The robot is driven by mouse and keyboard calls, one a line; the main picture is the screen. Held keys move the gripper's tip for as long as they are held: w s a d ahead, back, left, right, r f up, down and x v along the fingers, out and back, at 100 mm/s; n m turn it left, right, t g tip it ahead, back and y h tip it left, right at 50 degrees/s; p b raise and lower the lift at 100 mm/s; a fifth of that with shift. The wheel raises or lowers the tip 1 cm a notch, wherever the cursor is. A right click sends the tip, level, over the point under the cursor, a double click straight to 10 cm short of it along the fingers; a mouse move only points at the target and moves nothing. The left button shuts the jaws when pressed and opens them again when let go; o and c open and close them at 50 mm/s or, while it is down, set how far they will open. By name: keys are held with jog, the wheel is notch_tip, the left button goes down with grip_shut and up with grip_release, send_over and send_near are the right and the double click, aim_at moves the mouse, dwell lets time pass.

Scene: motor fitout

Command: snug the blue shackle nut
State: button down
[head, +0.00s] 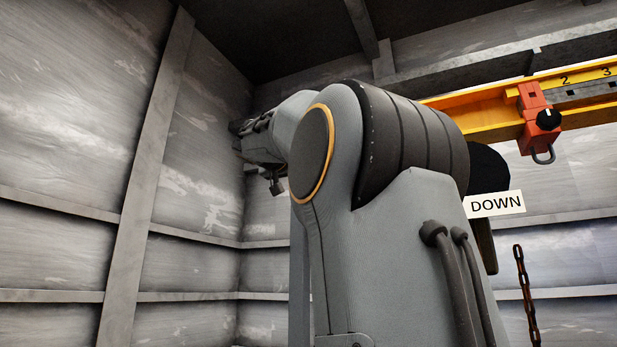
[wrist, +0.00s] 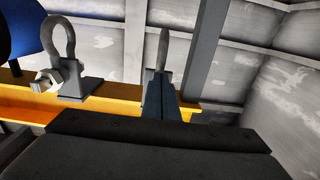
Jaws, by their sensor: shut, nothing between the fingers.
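In the wrist view, a grey shackle (wrist: 62,38) stands on a dark grey bracket on the yellow beam. A pale hex nut (wrist: 45,80) sits at the left of its foot. A rounded blue part (wrist: 29,26) shows behind it at the upper left; I cannot tell which nut counts as blue. My gripper (wrist: 161,80) is shut and empty, to the right of the nut and apart from it. A thin grey upright piece (wrist: 163,48) shows just beyond the fingertips, perhaps a shackle seen edge-on. In the head view my gripper (head: 275,185) is small, beyond my arm.
In the head view, a yellow numbered beam (head: 480,118) carries a red block (head: 533,105) with a black knob (head: 548,119) and a hook-like loop (head: 543,155). A DOWN label (head: 495,204) and a rusty chain (head: 526,295) hang right. Ribbed metal walls (head: 70,130) stand left.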

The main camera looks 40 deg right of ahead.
jog(key=shift+w+a+b, duration=0.2)
jog(key=shift+w+b, duration=0.25)
jog(key=shift+b, duration=0.25)
jog(key=shift+r, duration=0.25)
dwell(0.3)
jog(key=shift+w+a+f+b, duration=0.1)
jog(key=shift+w+f+b, duration=0.25)
jog(key=shift+b, duration=0.5)
jog(key=b+v, duration=0.3)
jog(key=v, duration=0.3)
jog(key=shift+s+a, duration=0.1)
